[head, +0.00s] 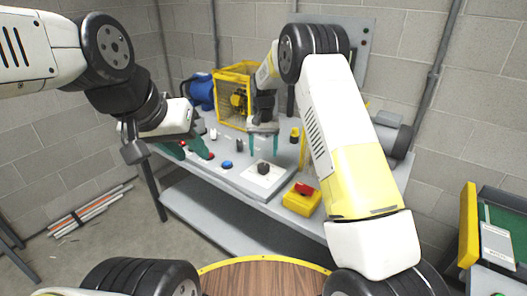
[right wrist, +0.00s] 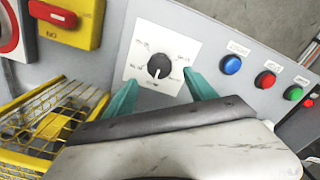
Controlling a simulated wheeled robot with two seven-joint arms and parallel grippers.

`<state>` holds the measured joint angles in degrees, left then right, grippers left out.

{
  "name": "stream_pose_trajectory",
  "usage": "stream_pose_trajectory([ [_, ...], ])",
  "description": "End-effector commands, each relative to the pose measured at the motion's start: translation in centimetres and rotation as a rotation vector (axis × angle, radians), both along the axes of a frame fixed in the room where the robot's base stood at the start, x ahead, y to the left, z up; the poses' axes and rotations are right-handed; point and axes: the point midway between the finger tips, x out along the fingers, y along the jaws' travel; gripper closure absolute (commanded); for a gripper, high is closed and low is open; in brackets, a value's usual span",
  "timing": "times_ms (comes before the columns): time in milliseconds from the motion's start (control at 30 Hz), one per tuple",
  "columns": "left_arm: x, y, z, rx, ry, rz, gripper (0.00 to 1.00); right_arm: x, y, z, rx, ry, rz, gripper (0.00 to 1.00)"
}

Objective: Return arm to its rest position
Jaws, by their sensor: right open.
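My right arm reaches over the grey control bench. Its gripper (head: 263,154) has two teal fingers apart, with nothing between them, above the black rotary knob (head: 263,168). In the right wrist view the open right gripper (right wrist: 160,77) has its fingertips on either side of the knob (right wrist: 159,66) on its white square plate (right wrist: 135,62). I cannot tell whether they touch the plate. My left gripper (head: 198,158) is over the left part of the bench, its teal fingers apart and apparently empty.
A yellow box with a red switch (head: 302,198) sits right of the knob. A blue button (head: 227,164) is to its left. A green-topped cart (head: 505,222) is at right.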

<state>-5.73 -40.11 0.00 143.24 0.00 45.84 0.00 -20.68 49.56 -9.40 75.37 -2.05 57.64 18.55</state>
Motion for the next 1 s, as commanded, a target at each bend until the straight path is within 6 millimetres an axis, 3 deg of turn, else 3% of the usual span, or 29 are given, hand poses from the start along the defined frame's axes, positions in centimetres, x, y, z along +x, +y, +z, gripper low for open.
stream_pose_trajectory([
  [133,0.0,0.0,0.0,0.000,0.000,0.000,0.64,0.0,0.0,1.4,0.000,0.000,0.000,0.35],
  [567,0.0,0.0,0.0,0.000,0.000,0.000,0.64,-0.2,-0.3,2.4,0.006,-0.006,-0.002,0.35],
  [667,0.0,0.0,0.0,0.000,0.000,0.000,0.64,-0.9,-1.3,4.8,0.025,-0.026,-0.004,0.35],
  [767,0.0,0.0,0.0,0.000,0.000,0.000,0.64,-2.5,-3.0,8.7,0.056,-0.060,-0.006,0.35],
  [1000,0.0,0.0,0.0,0.000,0.000,0.000,0.64,-9.3,-7.3,17.6,0.132,-0.167,0.008,0.35],
])
